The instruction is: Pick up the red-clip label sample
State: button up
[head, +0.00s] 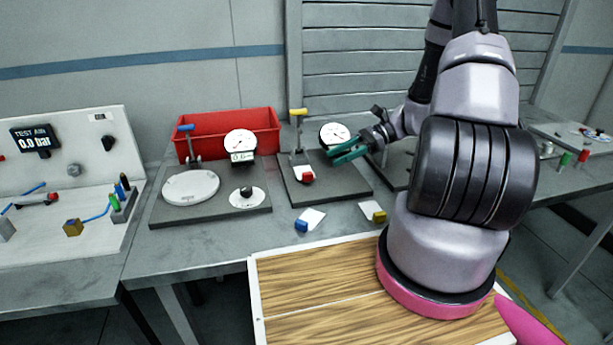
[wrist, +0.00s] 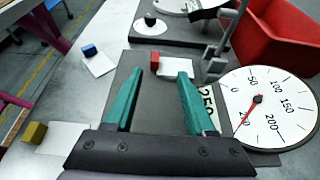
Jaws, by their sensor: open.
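The red-clip label sample (head: 307,177) lies on the dark base plate of the middle gauge stand, below its yellow-topped lever. In the wrist view, its red clip (wrist: 155,61) and a bit of white label show just beyond my fingertips. My gripper (head: 342,155) has teal fingers and is open and empty above the right part of that plate. In the wrist view the open gripper (wrist: 161,73) straddles the line to the sample, which is not between the fingers.
A blue-clip label (head: 301,225) and a yellow-clip label (head: 378,216) lie on the grey bench in front. The lever post (head: 298,135) and dial gauge (wrist: 268,105) stand close by. A red bin (head: 267,130) is behind. A wood-topped surface (head: 320,290) is nearer.

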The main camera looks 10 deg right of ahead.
aim_at(308, 173)
jog(key=x, duration=0.5)
jog(key=shift+s, duration=0.1)
jog(key=shift+s+x, duration=0.2)
jog(key=shift+x, duration=1.15)
jog(key=shift+s+x, duration=0.15)
jog(key=shift+x, duration=1.15)
jog(key=shift+f, duration=0.1)
grip_shut()
